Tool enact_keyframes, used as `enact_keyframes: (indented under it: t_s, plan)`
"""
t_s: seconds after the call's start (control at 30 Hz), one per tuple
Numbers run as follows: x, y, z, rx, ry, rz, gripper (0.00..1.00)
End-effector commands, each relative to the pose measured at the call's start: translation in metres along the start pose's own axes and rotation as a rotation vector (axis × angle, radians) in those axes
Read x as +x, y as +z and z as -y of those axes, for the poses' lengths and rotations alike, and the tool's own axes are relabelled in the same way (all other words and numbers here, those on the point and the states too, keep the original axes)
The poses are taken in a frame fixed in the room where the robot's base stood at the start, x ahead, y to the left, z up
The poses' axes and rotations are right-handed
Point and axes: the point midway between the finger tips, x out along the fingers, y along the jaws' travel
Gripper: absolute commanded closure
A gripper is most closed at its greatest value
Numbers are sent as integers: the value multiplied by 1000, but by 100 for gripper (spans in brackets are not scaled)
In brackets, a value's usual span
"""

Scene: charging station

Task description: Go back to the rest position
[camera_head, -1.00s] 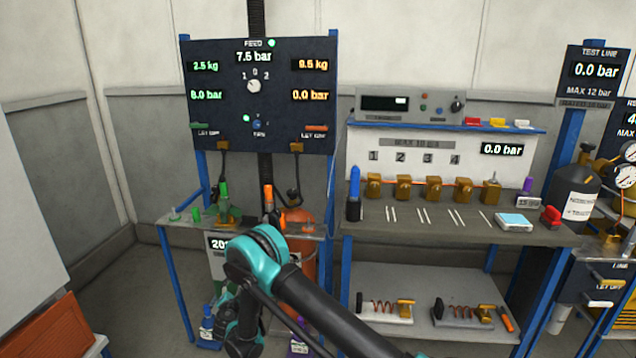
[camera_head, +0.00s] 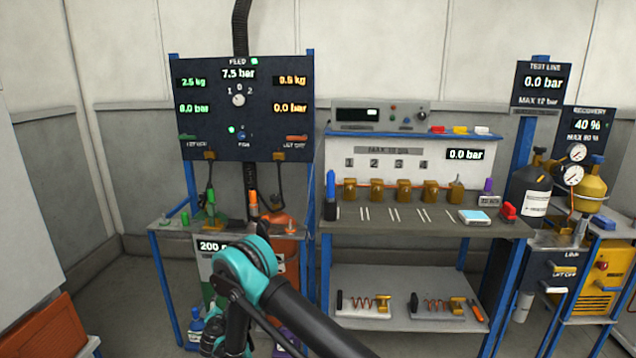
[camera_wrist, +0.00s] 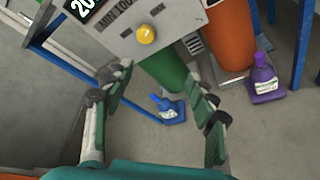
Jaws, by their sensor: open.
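My gripper (camera_wrist: 158,125) is open and empty in the wrist view, its two fingers spread wide with green pads. It points down toward the grey floor in front of the feed stand. In the head view my dark arm with teal joints reaches in from the bottom, and the fingers are not clearly seen there. Between and beyond the fingers are a green cylinder (camera_wrist: 165,68) and a small blue bottle (camera_wrist: 168,107) on the floor. Nothing visibly touches the fingers.
The feed panel (camera_head: 240,125) stands behind my arm. A workbench (camera_head: 420,228) with brass blocks is to its right, with spring assemblies on its lower shelf. A purple bottle (camera_wrist: 264,78) and an orange cylinder (camera_wrist: 222,38) stand right of the green one.

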Motion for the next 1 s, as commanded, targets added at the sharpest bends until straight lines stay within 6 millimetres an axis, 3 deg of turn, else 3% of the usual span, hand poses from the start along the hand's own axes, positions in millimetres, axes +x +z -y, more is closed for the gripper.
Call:
enact_keyframes:
  t_s: [0.27,0.47,0.57,0.77,1.0]
  plan:
    - [4,44,-1,89,-59,13,43]
    - [5,94,2,197,-126,29,43]
    - [3,129,5,274,-173,44,43]
    - [-17,221,22,491,-296,89,43]
    - [-63,319,52,761,-437,158,43]
